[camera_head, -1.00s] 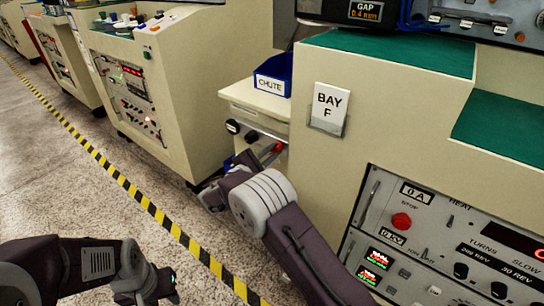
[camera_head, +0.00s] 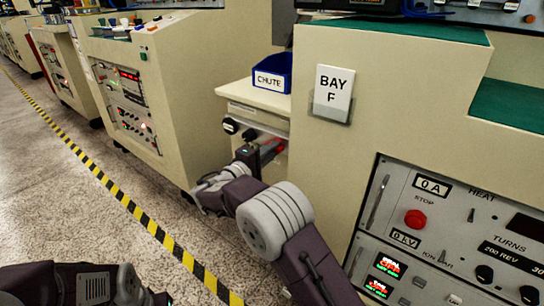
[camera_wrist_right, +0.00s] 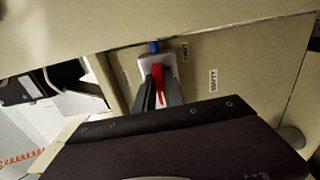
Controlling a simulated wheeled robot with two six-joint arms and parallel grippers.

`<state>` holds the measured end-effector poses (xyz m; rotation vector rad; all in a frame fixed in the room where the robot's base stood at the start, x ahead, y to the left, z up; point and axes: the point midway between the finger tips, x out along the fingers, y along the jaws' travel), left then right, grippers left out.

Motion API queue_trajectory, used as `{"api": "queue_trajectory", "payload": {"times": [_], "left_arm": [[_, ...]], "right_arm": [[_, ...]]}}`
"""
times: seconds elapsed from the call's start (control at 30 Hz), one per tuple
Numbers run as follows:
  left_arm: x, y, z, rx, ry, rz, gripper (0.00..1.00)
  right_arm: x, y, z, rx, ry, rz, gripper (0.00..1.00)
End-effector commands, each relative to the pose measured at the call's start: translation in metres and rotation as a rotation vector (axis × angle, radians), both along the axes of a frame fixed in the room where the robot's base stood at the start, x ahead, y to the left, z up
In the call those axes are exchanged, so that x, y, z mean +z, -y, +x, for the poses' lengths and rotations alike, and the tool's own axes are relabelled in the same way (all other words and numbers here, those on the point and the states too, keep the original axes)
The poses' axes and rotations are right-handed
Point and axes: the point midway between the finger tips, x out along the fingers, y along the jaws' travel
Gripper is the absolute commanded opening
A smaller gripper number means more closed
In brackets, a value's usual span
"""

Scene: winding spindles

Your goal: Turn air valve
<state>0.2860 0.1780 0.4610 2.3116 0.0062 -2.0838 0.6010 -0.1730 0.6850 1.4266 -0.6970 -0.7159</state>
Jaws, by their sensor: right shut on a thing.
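The air valve's red handle (camera_head: 279,146) is on the front of the cream cabinet beside the bay F machine. In the right wrist view the red handle (camera_wrist_right: 159,74) stands between my gripper's fingers, in front of a pale metal valve body with a blue piece (camera_wrist_right: 154,46) above it. My right gripper (camera_head: 268,151) reaches the cabinet front and is shut on the red handle. Its fingers (camera_wrist_right: 160,92) lie on both sides of the handle. My left arm shows at the bottom left of the head view, with its fingers out of frame.
A blue bin marked CHUTE (camera_head: 272,75) stands on the cabinet top (camera_head: 240,94). The BAY F sign (camera_head: 333,92) and control panel (camera_head: 440,230) are to the right. Floor (camera_head: 60,190) is open at left.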

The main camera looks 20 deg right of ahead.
Motion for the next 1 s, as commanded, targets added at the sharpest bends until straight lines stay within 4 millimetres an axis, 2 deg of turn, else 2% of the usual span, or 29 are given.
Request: {"api": "queue_trajectory", "payload": {"times": [0.13, 0.63, 0.67, 0.7, 0.73, 1.0], "left_arm": [[-0.0057, 0.0000, 0.0000, 0.000, 0.000, 0.000, 0.36], [-0.0064, 0.0000, 0.0001, 0.000, 0.000, 0.000, 0.36], [-0.0064, 0.0000, 0.0000, 0.000, 0.000, 0.000, 0.36], [-0.0064, 0.0000, 0.0000, 0.000, 0.000, 0.000, 0.36], [-0.0064, 0.0000, 0.0000, 0.000, 0.000, 0.000, 0.36], [-0.0060, 0.0000, 0.0000, 0.000, 0.000, 0.000, 0.36]], "right_arm": [[-0.0029, -0.0005, -0.0001, 0.001, 0.021, 0.020, 0.00], [-0.0018, -0.0007, -0.0001, 0.001, 0.031, 0.030, 0.00], [-0.0018, -0.0007, -0.0001, 0.001, 0.031, 0.030, 0.19], [-0.0017, -0.0007, 0.0001, 0.001, 0.032, 0.029, 0.30], [-0.0016, -0.0006, 0.0000, 0.001, 0.032, 0.029, 0.35], [-0.0006, -0.0005, -0.0002, 0.001, 0.033, 0.027, 0.35]]}}
